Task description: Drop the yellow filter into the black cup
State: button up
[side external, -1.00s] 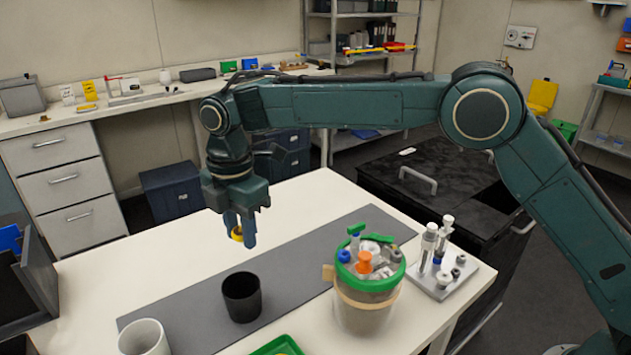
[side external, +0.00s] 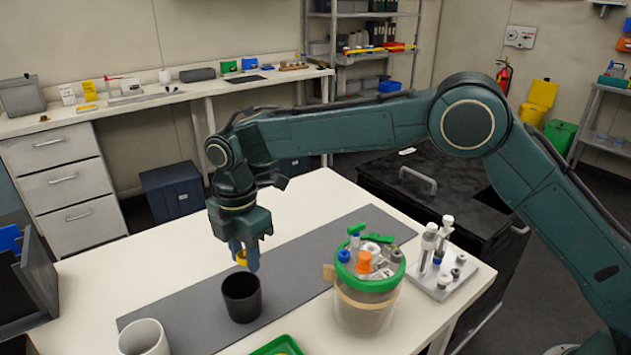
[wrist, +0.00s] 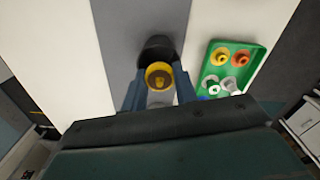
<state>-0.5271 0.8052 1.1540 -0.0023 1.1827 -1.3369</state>
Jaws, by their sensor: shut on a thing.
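The black cup (side external: 241,298) stands upright on the grey mat in the side view. In the wrist view the cup (wrist: 157,47) shows just beyond my fingertips, partly hidden by the filter. My gripper (side external: 245,262) is shut on the yellow filter (side external: 241,257). It holds the filter above the far rim of the cup, apart from it. In the wrist view the yellow filter (wrist: 159,76) sits between the two blue fingers of my gripper (wrist: 159,88). The inside of the cup is mostly dark.
A white cup (side external: 144,338) stands left of the black cup. A bioreactor jar with a green rim (side external: 366,300) stands to the right, with a grey holder (side external: 450,283) beside it. A green tray (wrist: 246,72) holds several small parts. The grey mat (side external: 185,310) is otherwise largely clear.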

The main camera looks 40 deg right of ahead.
jog(key=o, duration=1.1)
jog(key=shift+c, duration=0.2)
jog(key=shift+r, duration=0.1)
notch_tip(320, 180, up, 14)
jog(key=shift+f, duration=0.2)
